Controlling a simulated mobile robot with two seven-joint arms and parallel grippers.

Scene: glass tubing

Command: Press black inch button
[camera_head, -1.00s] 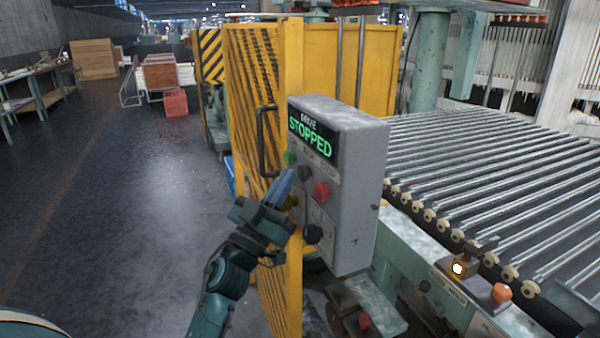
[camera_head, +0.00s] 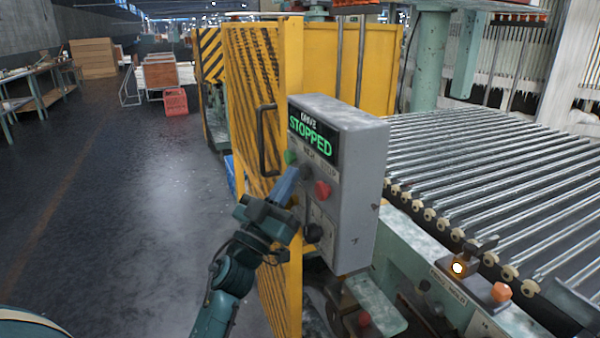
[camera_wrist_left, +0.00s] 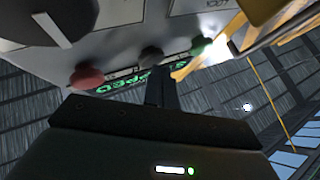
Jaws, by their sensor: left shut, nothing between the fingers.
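The grey control box (camera_head: 358,190) has a green-lit display reading STOPPED. Below the display are a green button (camera_head: 290,157), a black button (camera_head: 305,172) and a red button (camera_head: 322,189). My left gripper (camera_head: 294,171) is shut and empty, its blue-grey fingertips at the black button and partly covering it. In the left wrist view the shut fingers (camera_wrist_left: 160,85) point at the black button (camera_wrist_left: 151,55), between the red button (camera_wrist_left: 87,76) and the green one (camera_wrist_left: 200,46). I cannot tell whether they touch. My right gripper is not in view.
A black knob (camera_head: 314,233) sits lower on the box. A yellow guard panel (camera_head: 290,80) with a black handle (camera_head: 264,140) stands just left of the box. A roller conveyor (camera_head: 480,185) runs to the right. The floor (camera_head: 140,200) at left is clear.

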